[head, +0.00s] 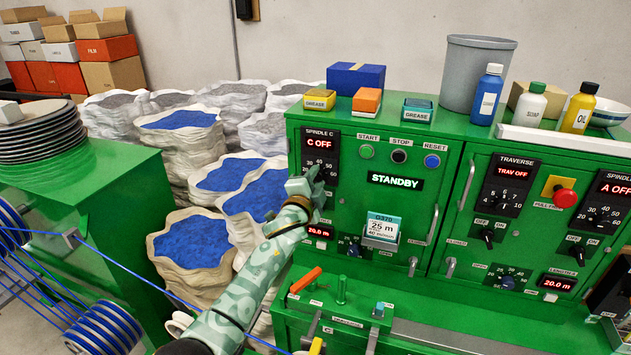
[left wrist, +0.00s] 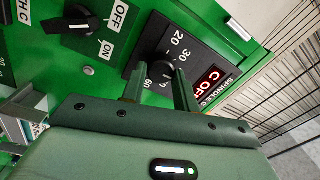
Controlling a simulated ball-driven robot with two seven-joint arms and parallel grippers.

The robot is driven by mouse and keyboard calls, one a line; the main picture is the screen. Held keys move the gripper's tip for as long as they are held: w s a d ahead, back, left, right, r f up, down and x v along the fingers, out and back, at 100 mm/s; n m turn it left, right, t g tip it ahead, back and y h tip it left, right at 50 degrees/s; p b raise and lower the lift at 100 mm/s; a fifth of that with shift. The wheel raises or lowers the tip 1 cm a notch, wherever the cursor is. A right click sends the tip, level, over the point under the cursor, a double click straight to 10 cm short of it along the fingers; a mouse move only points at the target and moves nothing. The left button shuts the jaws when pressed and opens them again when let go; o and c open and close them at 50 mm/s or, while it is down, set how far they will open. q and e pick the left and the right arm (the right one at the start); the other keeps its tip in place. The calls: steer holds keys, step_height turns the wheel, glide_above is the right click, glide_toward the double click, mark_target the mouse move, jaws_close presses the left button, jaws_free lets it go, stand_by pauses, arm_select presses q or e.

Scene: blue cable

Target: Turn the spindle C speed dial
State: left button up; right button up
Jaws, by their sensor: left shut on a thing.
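The spindle C speed dial (left wrist: 156,70) is a black knob on a black scale plate marked with numbers from 20 to 60. In the head view its plate (head: 333,152) is at the upper left of the green machine, under a red "C OFF" display (head: 320,144). My left gripper (left wrist: 158,80) is shut on the dial, one finger on each side of it. In the head view my left gripper (head: 314,180) reaches up to the plate and hides part of the knob. My right gripper is not in view.
START (head: 367,151), STOP (head: 399,156) and RESET (head: 432,161) buttons sit right of the dial. A black on/off switch (left wrist: 83,23) is close to my left gripper. Grease boxes and bottles stand on the machine top. Sacks of blue material (head: 190,248) stand to the left.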

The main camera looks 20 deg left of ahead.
arm_select(q)
steer(key=shift+m, duration=0.3)
steer(key=o, duration=0.7)
steer(key=shift+o, duration=1.4)
steer(key=shift+w, duration=0.15)
steer(key=s, duration=1.6)
steer(key=shift+s+a+f, duration=0.2)
steer(key=shift+a+f, duration=0.15)
steer(key=shift+f, duration=0.05)
